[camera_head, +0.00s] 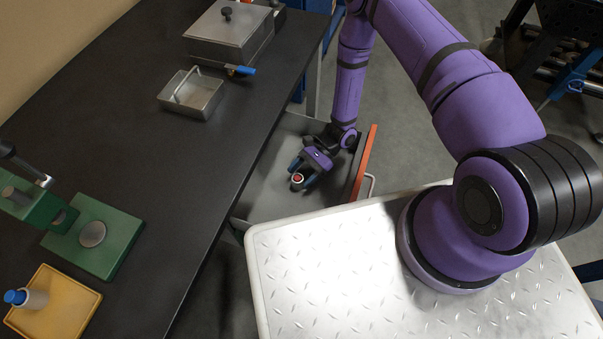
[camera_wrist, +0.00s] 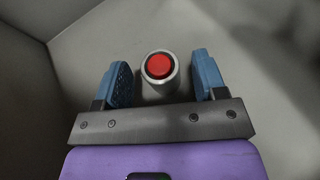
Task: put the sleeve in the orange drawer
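The sleeve (camera_wrist: 158,69) is a pale grey cylinder with a red top. It stands upright on the grey floor of the open orange drawer (camera_head: 362,160). In the head view the sleeve (camera_head: 297,179) shows as a small red-topped shape at the fingertips. My gripper (camera_head: 302,174) is inside the drawer and open, its blue fingers on either side of the sleeve. In the wrist view a gap shows between the sleeve and each finger. The sleeve's base is partly hidden by the gripper.
A dark bench (camera_head: 150,150) runs along the left above the drawer. It carries a metal tray (camera_head: 207,105), a lidded metal box (camera_head: 215,50), a green press (camera_head: 120,225) and a yellow tray (camera_head: 75,313) holding a blue-topped cylinder (camera_head: 35,299). Drawer walls surround my gripper.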

